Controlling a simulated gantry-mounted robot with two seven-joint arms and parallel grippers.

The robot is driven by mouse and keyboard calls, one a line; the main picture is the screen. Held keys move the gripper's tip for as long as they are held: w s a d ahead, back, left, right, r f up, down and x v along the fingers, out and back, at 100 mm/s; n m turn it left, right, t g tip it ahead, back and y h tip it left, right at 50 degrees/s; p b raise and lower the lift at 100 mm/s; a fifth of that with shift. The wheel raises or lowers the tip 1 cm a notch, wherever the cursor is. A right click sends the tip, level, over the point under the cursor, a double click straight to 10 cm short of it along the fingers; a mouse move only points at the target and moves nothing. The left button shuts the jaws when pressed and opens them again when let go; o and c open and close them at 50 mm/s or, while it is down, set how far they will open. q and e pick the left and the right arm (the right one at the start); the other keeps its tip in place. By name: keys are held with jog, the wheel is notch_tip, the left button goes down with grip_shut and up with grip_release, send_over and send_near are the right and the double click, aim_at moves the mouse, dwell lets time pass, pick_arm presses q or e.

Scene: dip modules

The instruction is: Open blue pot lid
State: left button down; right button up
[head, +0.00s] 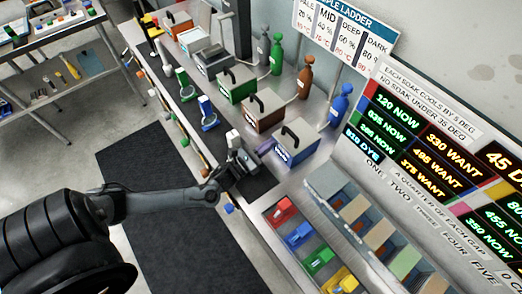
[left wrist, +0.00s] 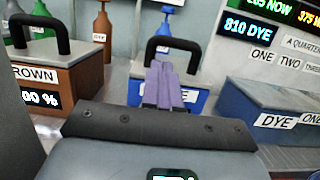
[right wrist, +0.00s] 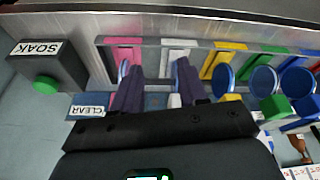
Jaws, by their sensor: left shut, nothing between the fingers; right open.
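The blue pot (head: 297,146) is a box with a blue front and a grey lid that carries a black arched handle (head: 289,130). The lid sits down on the pot. My left gripper (head: 265,147) has its purple fingers together and empty, just left of the pot's front. In the left wrist view the shut fingers (left wrist: 164,84) stand in front of the black handle (left wrist: 173,45) and hide part of the blue pot (left wrist: 197,99). I cannot tell whether they touch it. My right gripper (right wrist: 158,85) shows only in the right wrist view, open, with nothing seen held.
A brown pot (head: 262,112) and a green pot (head: 237,86) stand along the counter beyond the blue one. A blue bottle (head: 341,105) stands behind it. Coloured trays (head: 298,236) lie nearer. Near my right gripper are a soak box (right wrist: 48,60) and a coloured rack (right wrist: 170,46).

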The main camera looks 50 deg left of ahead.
aim_at(278, 141)
pick_arm(q)
jog(key=shift+x, duration=2.35)
